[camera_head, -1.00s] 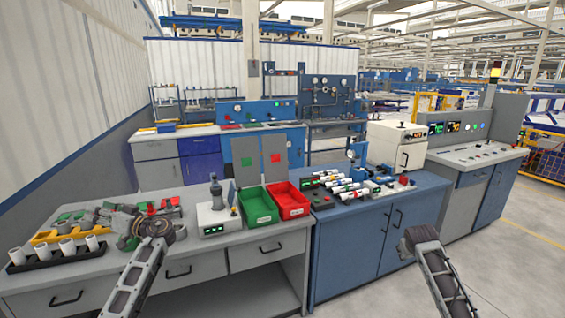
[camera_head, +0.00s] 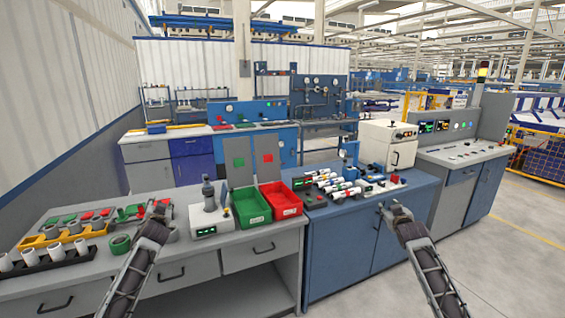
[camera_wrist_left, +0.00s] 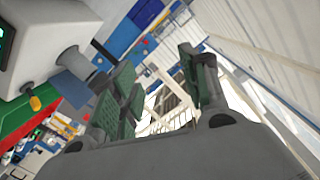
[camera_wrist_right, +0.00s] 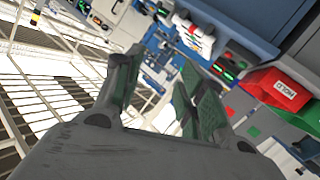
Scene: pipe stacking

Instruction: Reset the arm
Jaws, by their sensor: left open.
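My left gripper (camera_head: 158,212) is at the end of the left arm, raised in front of the grey bench. In the left wrist view its two green-padded fingers (camera_wrist_left: 160,95) stand apart with nothing between them. My right gripper (camera_head: 397,212) is in front of the blue cabinet. In the right wrist view its fingers (camera_wrist_right: 155,95) are also apart and empty. White pipes (camera_head: 28,257) stand in a black rack at the bench's left front. Grey pipes (camera_head: 74,228) stand in a yellow rack behind them. A green ring (camera_head: 120,243) lies beside the left arm.
A green bin (camera_head: 252,220) and a red bin (camera_head: 287,212) stand at the bench's right end. A grey device (camera_head: 210,228) is left of them. White cylinders (camera_head: 342,190) and small devices crowd the blue cabinet (camera_head: 340,240). Open floor (camera_head: 500,270) lies at the right.

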